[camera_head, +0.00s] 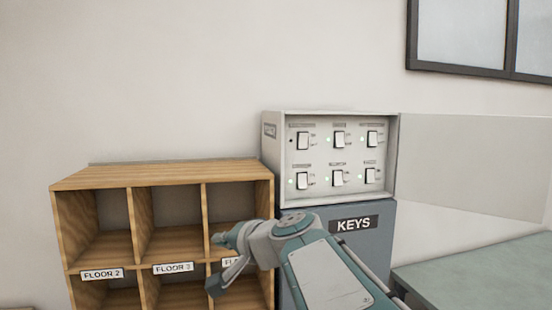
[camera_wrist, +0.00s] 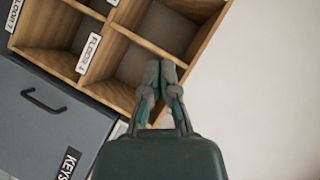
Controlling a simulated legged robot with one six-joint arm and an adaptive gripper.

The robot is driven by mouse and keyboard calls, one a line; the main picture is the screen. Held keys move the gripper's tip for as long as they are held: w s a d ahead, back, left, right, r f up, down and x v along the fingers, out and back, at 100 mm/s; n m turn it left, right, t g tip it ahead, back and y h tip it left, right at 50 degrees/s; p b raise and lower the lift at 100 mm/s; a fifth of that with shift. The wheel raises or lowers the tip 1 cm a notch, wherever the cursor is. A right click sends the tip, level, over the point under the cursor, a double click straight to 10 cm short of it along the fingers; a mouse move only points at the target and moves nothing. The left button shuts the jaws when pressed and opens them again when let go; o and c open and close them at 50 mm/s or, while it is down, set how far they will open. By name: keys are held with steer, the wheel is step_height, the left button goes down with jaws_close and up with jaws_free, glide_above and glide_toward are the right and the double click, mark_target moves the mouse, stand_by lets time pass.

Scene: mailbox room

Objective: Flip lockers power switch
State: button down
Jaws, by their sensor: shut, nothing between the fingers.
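A white switch box (camera_head: 268,150) stands on the grey cabinet, its door (camera_head: 470,165) swung open to the right. It has two rows of rocker switches with labels too small to read. The top-left switch (camera_head: 303,141) has a dark indicator light beside it; green lights show by the others. My gripper (camera_wrist: 160,72) is shut and empty. In the head view my gripper (camera_head: 222,262) is below and left of the box, in front of the wooden shelf and away from the switches. The wrist view does not show the switches.
The wooden pigeonhole shelf (camera_head: 165,175) with floor labels stands left of the grey key cabinet (camera_head: 378,235), which has a handle (camera_wrist: 42,100) in the wrist view. A greenish table (camera_head: 485,275) is at right. A dark-framed window (camera_head: 465,35) is above. The wall above the shelf is clear.

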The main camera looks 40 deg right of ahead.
steer(key=s+d+r+m+t+h, duration=0.1)
steer(key=d+r+m+h, duration=0.4)
steer(key=d, duration=0.8)
steer(key=s+d+r+m+t+h, duration=0.1)
steer(key=d+r+m+t+h, duration=0.2)
steer(key=d, duration=1)
step_height(320, 180, up, 5)
steer(key=m+h, duration=0.2)
steer(key=m, duration=0.1)
steer(key=shift+s+d+m, duration=0.2)
steer(key=shift+s+m, duration=0.2)
steer(key=shift+a, duration=0.15)
